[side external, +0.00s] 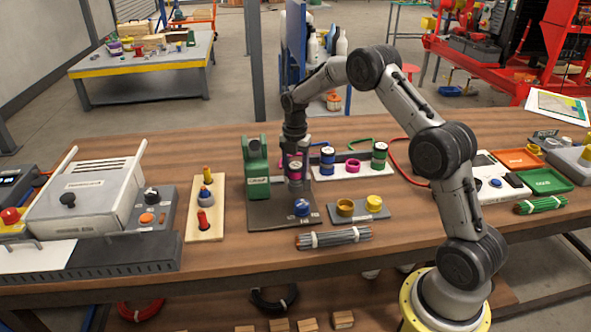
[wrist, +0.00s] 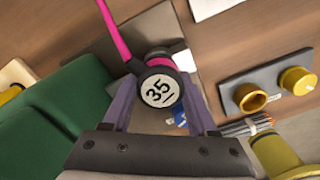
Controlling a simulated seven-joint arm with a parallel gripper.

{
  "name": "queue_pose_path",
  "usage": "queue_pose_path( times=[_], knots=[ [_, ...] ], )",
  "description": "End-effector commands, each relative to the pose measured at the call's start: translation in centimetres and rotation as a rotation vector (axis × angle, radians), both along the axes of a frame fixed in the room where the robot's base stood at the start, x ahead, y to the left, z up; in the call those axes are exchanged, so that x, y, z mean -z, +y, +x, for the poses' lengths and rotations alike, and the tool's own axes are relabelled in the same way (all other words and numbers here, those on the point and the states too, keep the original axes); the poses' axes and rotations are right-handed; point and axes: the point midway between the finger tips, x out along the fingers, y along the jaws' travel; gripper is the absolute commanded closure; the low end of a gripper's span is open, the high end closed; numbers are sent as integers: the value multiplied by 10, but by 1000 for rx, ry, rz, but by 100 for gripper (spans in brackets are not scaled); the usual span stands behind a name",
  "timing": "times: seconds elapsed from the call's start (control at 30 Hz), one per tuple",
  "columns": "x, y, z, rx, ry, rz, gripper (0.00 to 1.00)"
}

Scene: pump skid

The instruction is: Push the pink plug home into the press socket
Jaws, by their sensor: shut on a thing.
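In the side external view a bit of pink (side external: 294,162) shows between the fingers. The green press (side external: 257,168) stands just left of my gripper on a dark base plate (side external: 268,215). I cannot make out the press socket or whether the plug touches it.
A blue knob (side external: 301,207) sits at the base plate's front right. A white rack (side external: 338,172) with blue, pink and green parts stands behind right. A grey block with yellow parts (side external: 374,207) and a bundle of grey rods (side external: 333,238) lie nearby. A wooden board (side external: 205,222) is left.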

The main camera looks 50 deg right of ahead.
Motion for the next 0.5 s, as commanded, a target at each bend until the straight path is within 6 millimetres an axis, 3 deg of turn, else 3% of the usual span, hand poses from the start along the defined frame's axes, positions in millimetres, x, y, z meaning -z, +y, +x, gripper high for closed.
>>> queue_pose_path(
  times=[0.1,0.13,0.2,0.3,0.5],
  knots=[
    [0,0,0,0,1,1,100],
    [0,0,0,0,1,1,36],
    [0,0,0,0,1,1,24],
    [0,0,0,0,1,1,7],
    [0,0,0,0,1,1,7]
  ],
)
